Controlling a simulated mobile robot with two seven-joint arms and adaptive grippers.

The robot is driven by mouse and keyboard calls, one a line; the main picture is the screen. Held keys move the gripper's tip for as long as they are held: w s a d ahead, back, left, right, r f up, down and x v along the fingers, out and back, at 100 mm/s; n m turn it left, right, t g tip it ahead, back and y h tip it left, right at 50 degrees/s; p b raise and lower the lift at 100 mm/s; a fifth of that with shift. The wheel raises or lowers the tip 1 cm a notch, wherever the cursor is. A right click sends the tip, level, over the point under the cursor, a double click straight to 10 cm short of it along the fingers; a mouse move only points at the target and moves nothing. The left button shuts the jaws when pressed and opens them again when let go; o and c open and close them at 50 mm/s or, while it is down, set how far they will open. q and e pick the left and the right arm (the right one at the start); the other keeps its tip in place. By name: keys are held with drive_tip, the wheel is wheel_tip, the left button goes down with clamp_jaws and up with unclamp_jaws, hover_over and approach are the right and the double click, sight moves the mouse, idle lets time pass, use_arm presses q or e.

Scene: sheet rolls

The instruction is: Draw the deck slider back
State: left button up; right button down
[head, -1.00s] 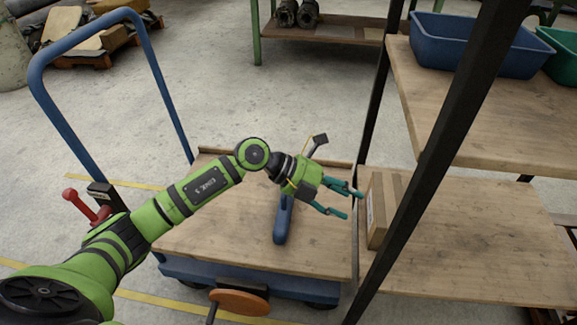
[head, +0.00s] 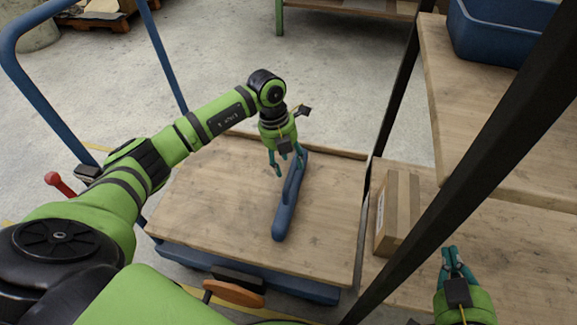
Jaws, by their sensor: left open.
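The deck slider appears to be the blue bar (head: 283,220) on the wooden deck (head: 215,205) of the blue-framed cart. It runs from near the deck's back edge towards the front. My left gripper (head: 288,167) is open and points down at the bar's far end. Its fingers overlap that end in the picture; I cannot tell whether they touch it. My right gripper (head: 450,250) is at the lower right, in front of the rack's lower shelf. Its fingertips look close together, and its opening is unclear.
A cardboard box (head: 397,215) stands on the lower shelf (head: 520,245), right of the cart. A dark rack post (head: 465,170) slants across the right side. A blue bin (head: 490,40) is on the upper shelf. An orange disc (head: 234,293) sits at the cart's front.

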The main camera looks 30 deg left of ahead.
use_arm(q)
drive_tip(key=shift+d+f, duration=0.15)
drive_tip(key=shift+f, duration=0.75)
use_arm(e)
drive_tip(key=shift+w+a+r+t+y, duration=0.1)
drive_tip(key=shift+a+r+t+y, duration=0.15)
drive_tip(key=shift+r, duration=0.3)
drive_tip(key=shift+w+a+r+t+y, duration=0.1)
drive_tip(key=shift+w+r+t, duration=0.05)
drive_tip(key=shift+r+t, duration=0.3)
drive_tip(key=shift+w+a+r+t+y, duration=0.1)
drive_tip(key=shift+a+r+t+y, duration=0.1)
drive_tip(key=shift+r, duration=0.4)
use_arm(q)
clamp_jaws()
